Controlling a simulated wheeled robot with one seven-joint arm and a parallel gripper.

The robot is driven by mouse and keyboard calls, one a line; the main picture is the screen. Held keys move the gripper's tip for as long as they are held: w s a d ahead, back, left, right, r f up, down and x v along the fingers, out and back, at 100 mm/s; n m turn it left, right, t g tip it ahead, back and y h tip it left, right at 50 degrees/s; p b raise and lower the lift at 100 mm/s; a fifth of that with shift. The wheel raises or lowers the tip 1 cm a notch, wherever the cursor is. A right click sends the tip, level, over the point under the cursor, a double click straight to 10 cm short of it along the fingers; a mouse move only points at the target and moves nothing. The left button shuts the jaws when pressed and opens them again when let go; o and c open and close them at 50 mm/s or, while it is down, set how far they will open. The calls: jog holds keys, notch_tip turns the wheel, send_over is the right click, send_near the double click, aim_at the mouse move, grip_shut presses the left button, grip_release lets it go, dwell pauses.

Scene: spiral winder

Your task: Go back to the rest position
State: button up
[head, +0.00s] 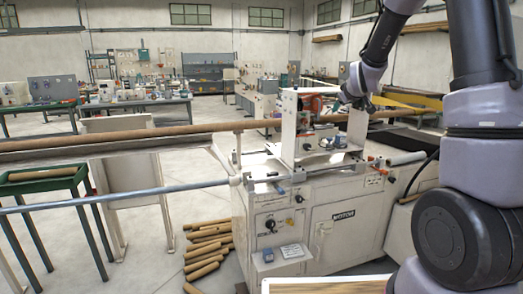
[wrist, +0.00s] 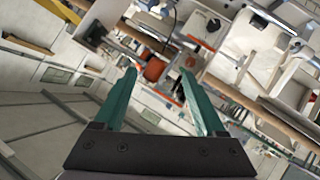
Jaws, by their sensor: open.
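The spiral winder (head: 330,215) is a white machine with control knobs and a door marked MOTOR. A long brown tube (head: 130,137) runs across its top, and an orange-red part (head: 310,102) sits in its upper frame. My gripper (head: 360,103) is beside the right of that frame, small and partly lost against the machine. In the wrist view my gripper (wrist: 157,72) shows two green fingers spread apart with nothing held. The orange-red part (wrist: 154,71) appears beyond the fingertips there. The wrist view is strongly tilted.
Several brown tubes (head: 208,250) lie on the floor left of the machine. A grey rod (head: 120,198) runs leftward from it. A green stand (head: 45,176) is at the left. Workbenches (head: 140,104) stand behind. Open floor shows between the benches and the machine.

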jog(key=s+a+r+m+g+y, duration=0.1)
jog(key=s+r+m, duration=0.25)
jog(key=s, duration=0.65)
jog(key=s+a+r+m+g+y, duration=0.15)
jog(key=s+r, duration=0.35)
jog(key=s, duration=0.6)
jog(key=s+a+m+g, duration=0.2)
jog(key=s+a+m, duration=0.1)
jog(key=s, duration=1.5)
jog(key=shift+s+f+m+g, duration=0.15)
jog(key=shift+s+m+g, duration=0.2)
jog(key=shift+m, duration=0.55)
